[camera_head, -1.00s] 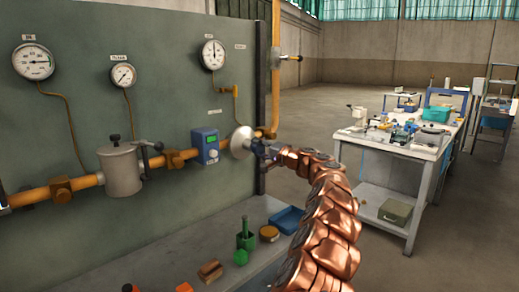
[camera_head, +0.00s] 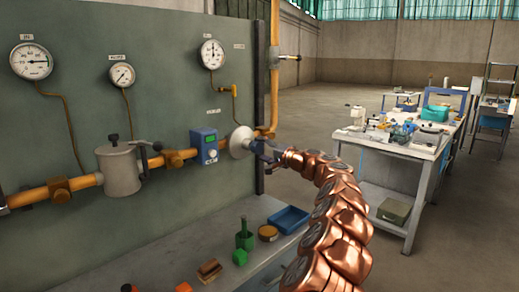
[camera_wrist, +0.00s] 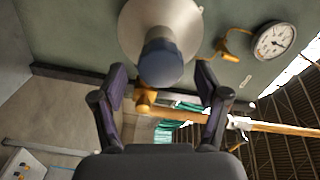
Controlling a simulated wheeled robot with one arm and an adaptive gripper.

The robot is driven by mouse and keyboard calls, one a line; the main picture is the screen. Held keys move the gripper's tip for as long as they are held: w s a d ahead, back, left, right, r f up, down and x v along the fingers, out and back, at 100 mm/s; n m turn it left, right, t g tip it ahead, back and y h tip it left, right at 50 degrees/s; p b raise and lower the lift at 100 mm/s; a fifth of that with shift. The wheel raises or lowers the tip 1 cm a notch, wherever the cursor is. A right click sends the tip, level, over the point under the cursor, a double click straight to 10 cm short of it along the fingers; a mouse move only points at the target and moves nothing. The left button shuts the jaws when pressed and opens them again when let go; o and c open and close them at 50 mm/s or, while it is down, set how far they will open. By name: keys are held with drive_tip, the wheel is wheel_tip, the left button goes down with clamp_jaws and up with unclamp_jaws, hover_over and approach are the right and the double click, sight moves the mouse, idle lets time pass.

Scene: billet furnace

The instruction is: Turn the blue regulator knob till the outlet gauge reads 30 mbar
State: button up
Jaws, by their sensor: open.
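The blue regulator knob (camera_wrist: 161,62) sits at the centre of a pale round regulator body (camera_wrist: 190,22) in the wrist view. The regulator disc (camera_head: 240,142) also shows on the orange pipe in the head view, where the knob is hard to make out. My gripper (camera_wrist: 161,82) is open, its two dark fingers spread to the left and right of the knob, with gaps visible on both sides. A round white gauge (camera_wrist: 274,41) is at the upper right; the likely same gauge (camera_head: 212,54) is above the regulator in the head view. Its reading and label are too small to tell.
Two more gauges (camera_head: 32,61) (camera_head: 122,75) hang on the grey panel (camera_head: 165,95). A blue box (camera_head: 204,146) and a grey canister (camera_head: 120,171) sit along the pipe. Below is a bench with a blue tray (camera_head: 288,219) and small parts. Open floor lies right of the panel.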

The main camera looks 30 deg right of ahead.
drive_tip(key=v, duration=0.9)
drive_tip(key=shift+s, duration=0.4)
drive_tip(key=shift+d, duration=0.1)
